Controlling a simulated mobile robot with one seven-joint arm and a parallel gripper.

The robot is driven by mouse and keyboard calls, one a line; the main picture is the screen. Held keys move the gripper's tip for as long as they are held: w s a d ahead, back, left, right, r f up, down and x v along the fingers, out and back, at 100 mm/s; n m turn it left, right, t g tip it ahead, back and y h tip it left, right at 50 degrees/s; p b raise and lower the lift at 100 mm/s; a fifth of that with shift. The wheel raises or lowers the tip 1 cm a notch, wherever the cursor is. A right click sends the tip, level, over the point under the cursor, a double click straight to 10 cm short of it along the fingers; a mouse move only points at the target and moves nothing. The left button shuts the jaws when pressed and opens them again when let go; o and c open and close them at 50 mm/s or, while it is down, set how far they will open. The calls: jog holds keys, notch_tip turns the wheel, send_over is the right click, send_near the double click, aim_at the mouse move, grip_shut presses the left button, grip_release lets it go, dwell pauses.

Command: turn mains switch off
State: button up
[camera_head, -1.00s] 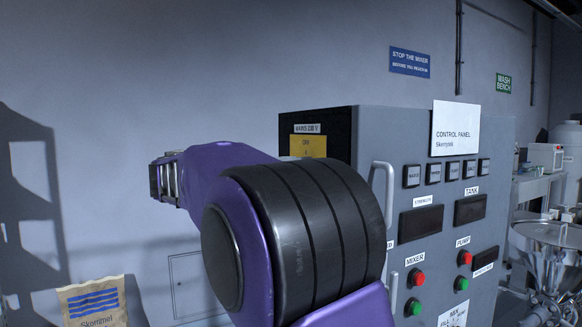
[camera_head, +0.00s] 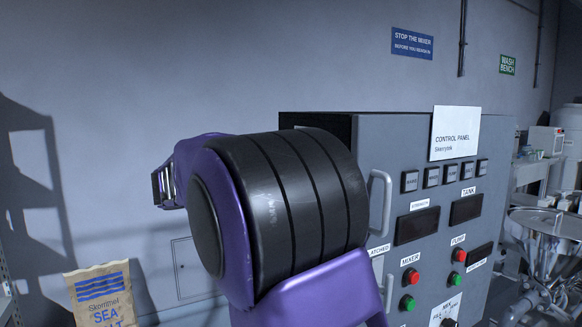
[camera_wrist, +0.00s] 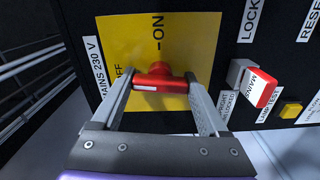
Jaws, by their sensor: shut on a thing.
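The mains switch is a red handle (camera_wrist: 172,84) on a yellow plate (camera_wrist: 185,40) in the wrist view. The plate reads ON at the top and has a partly covered OFF at the left. The handle lies almost level across the picture, with a white mark toward its left end. My gripper (camera_wrist: 160,88) is shut on the handle, one finger at each end. In the head view my gripper (camera_head: 163,187) shows at the left end of my purple arm; the switch is hidden there.
The grey control cabinet (camera_head: 365,155) stands right of my arm, with a protruding handle (camera_head: 380,203). A salt bag (camera_head: 100,295) stands lower left.

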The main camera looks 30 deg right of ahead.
jog(key=shift+n, duration=0.6)
jog(key=o, duration=1.2)
jog(key=shift+o, duration=0.2)
jog(key=shift+a, duration=0.1)
jog(key=a, duration=1.7)
jog(key=shift+s+a, duration=0.15)
jog(key=shift+s, duration=0.2)
